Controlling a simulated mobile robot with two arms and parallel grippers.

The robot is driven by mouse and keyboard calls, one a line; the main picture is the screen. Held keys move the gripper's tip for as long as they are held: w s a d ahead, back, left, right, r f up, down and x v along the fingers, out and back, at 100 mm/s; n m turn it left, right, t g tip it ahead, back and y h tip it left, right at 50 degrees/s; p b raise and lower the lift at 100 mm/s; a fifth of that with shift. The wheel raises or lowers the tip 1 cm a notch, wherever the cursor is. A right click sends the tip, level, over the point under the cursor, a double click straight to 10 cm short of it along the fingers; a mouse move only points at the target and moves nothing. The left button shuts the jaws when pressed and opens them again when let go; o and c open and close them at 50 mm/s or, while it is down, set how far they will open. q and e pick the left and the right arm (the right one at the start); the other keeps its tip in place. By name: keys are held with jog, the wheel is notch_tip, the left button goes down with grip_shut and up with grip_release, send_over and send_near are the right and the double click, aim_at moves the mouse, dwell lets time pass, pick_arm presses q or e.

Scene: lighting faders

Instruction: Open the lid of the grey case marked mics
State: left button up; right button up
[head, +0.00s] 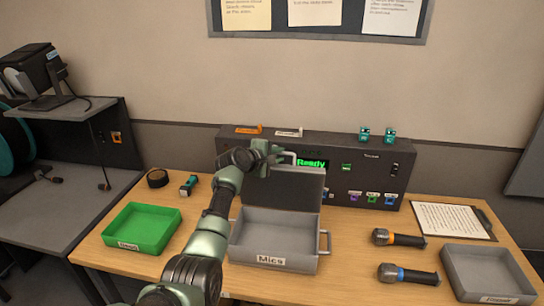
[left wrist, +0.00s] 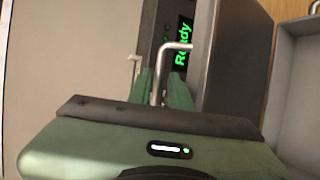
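The grey case marked Mics (head: 272,261) stands on the table in the head view. Its lid (head: 285,188) is raised roughly upright at the back, and the tray inside looks empty. My left gripper (head: 275,153) is at the top of the lid, at its metal handle (left wrist: 161,72). In the left wrist view, the two green fingers (left wrist: 160,88) lie close on either side of the handle bar and appear shut on it. The lid (left wrist: 234,60) shows edge-on beside them. My right gripper is in neither view.
A dark console (head: 345,170) with a green Ready display stands behind the case. A green tray (head: 140,245) is to the left. Two microphones (head: 400,238), a grey tray (head: 488,298) and a clipboard (head: 452,220) are to the right.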

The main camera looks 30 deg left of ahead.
pick_arm(q)
jog(key=v, duration=0.4)
jog(key=shift+s+b, duration=0.3)
